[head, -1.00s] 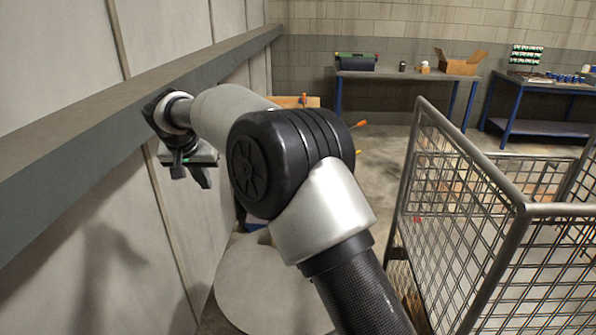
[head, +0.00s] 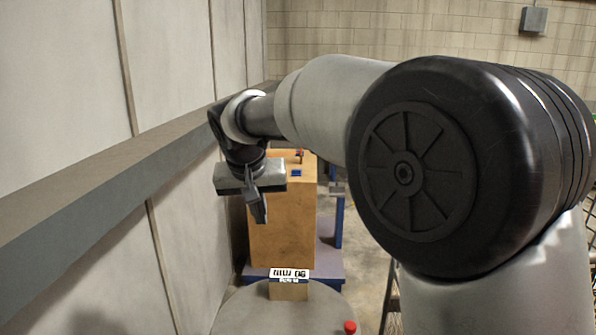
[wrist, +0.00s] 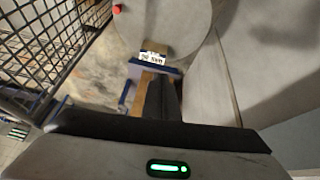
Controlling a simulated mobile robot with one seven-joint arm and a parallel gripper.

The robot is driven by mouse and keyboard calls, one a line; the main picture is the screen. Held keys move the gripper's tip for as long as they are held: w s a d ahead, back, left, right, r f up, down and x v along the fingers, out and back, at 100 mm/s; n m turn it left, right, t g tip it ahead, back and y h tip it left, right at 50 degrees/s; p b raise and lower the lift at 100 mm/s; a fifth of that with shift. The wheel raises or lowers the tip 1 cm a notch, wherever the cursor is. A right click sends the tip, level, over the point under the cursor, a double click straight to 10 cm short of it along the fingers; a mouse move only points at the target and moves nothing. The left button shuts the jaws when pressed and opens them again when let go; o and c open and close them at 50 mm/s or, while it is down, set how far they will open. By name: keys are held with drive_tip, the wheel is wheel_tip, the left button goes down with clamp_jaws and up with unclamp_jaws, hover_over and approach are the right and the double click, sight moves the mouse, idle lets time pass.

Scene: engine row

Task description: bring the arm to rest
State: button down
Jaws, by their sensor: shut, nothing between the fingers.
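My gripper (head: 258,208) hangs from my folded arm left of the middle in the head view, fingers pointing down. Its fingers are together with nothing between them.
A grey round table (head: 245,310) holds a small box with a printed label (head: 289,284) and a red knob-like thing (head: 350,327). Behind it, the wooden box (head: 280,235) stands on a blue base. A ledge (head: 100,190) runs along the left wall. A wire cage (wrist: 62,50) shows in the wrist view.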

drive_tip(key=s+d+r, duration=0.2)
drive_tip(key=s+d, duration=1.4)
drive_tip(key=d, duration=0.1)
drive_tip(key=s+d+f, duration=0.2)
drive_tip(key=s+f, duration=0.1)
drive_tip(key=s, duration=0.3)
drive_tip(key=s+d+f, duration=0.2)
drive_tip(key=s+d, duration=0.1)
drive_tip(key=s, duration=0.3)
drive_tip(key=shift+s+f+m, duration=0.3)
drive_tip(key=shift+s+f, duration=0.1)
drive_tip(key=shift+d, duration=0.1)
